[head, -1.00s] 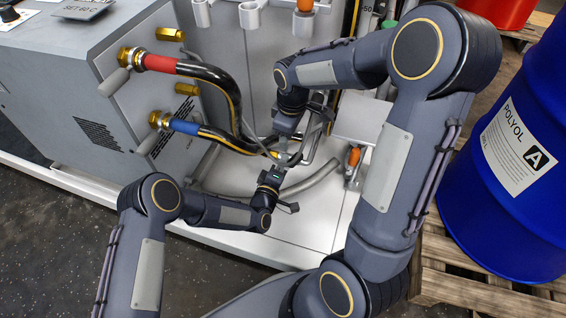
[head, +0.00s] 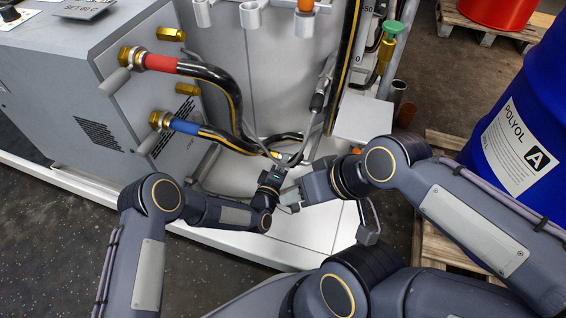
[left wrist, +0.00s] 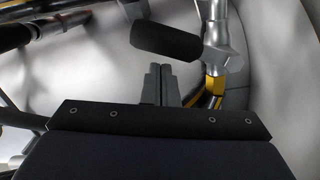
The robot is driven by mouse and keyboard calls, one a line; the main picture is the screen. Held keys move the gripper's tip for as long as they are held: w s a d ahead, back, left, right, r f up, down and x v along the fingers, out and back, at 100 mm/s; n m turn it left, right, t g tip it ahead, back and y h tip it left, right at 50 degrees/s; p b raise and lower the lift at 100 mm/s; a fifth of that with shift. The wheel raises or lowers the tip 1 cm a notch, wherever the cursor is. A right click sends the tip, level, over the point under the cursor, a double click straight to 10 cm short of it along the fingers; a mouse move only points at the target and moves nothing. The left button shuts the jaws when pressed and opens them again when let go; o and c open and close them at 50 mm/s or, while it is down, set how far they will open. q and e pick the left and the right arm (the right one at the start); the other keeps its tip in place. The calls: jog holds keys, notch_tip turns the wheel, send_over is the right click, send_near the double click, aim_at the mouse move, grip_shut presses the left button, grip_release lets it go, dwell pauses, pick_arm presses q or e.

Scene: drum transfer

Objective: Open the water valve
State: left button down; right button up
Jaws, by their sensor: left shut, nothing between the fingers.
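My left gripper (head: 283,162) is low over the white base in the head view, by the lower end of the black and yellow hoses. In the left wrist view its two fingers (left wrist: 160,70) are shut with nothing between them. A black cylindrical handle (left wrist: 165,42) on a silver pipe joint lies just beyond the fingertips there; I see no clear contact. I cannot tell whether this is the water valve. My right gripper (head: 292,196) is beside the left one, pointing left; its fingers are too small and overlapped to read.
A red-banded hose (head: 160,63) and a blue-banded hose (head: 185,126) leave the grey cabinet (head: 75,80). A black-gripped rod (head: 318,100) hangs behind the grippers. A blue drum (head: 505,90) stands at right on a pallet (head: 430,215). The front of the white base (head: 300,245) is clear.

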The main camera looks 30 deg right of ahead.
pick_arm(q)
jog(key=shift+s+d+m+b, duration=0.35)
jog(key=shift+s+m+b, duration=0.1)
jog(key=shift+m, duration=0.25)
jog(key=shift+s+d+f+m+b, duration=0.2)
jog(key=shift+s+d+m+b, duration=0.1)
jog(key=shift+m+b, duration=0.2)
jog(key=s+d+f+m+b, duration=0.3)
jog(key=m+b, duration=0.4)
jog(key=m, duration=0.3)
jog(key=shift+s+d+f+y, duration=0.25)
jog(key=shift+s+f, duration=0.25)
jog(key=shift+f, duration=0.3)
jog(key=shift+a, duration=0.1)
